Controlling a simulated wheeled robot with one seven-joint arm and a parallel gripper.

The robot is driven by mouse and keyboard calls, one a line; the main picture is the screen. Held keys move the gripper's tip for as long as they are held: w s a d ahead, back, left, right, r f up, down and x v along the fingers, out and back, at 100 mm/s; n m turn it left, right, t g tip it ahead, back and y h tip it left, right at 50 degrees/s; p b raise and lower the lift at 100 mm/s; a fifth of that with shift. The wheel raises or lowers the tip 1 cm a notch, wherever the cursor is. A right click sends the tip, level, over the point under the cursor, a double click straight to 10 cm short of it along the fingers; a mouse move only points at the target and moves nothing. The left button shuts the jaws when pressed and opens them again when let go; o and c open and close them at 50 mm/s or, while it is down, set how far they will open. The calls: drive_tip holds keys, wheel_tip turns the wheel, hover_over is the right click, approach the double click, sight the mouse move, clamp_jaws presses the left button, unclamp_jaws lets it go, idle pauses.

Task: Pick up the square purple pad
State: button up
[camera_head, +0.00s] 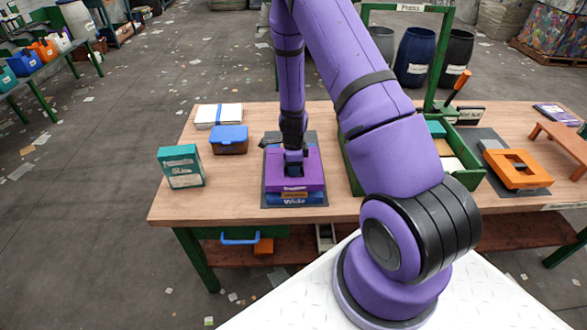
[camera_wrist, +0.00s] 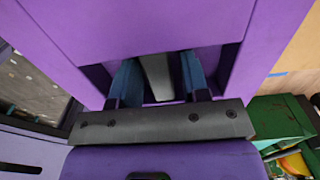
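A square purple pad (camera_head: 312,164) lies on top of a stack on a dark mat, left of the middle of the workbench. A blue item and an orange-brown edge show beneath it. My gripper (camera_head: 293,163) points down at the middle of the pad. In the wrist view the purple pad (camera_wrist: 140,30) fills the top of the picture. My two fingers (camera_wrist: 158,82) stand apart over a dark opening in it, and a grey strip shows between them. The fingertips are hidden, so I cannot tell whether they touch anything.
A teal box (camera_head: 181,166), a blue-lidded box (camera_head: 229,139) and a white stack (camera_head: 218,115) stand to the left. A green crate (camera_head: 470,178) is close on the right, partly behind my arm. An orange square frame (camera_head: 516,168) lies further right.

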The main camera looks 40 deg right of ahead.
clamp_jaws()
drive_tip(key=shift+r, duration=1.2)
drive_tip(key=shift+s+r, duration=0.55)
drive_tip(key=shift+r, duration=0.1)
drive_tip(key=s+a+r, duration=0.1)
drive_tip(key=s+a, duration=0.1)
drive_tip(key=s, duration=1.2)
drive_tip(key=shift+s+r, duration=0.15)
drive_tip(key=shift+s, duration=0.25)
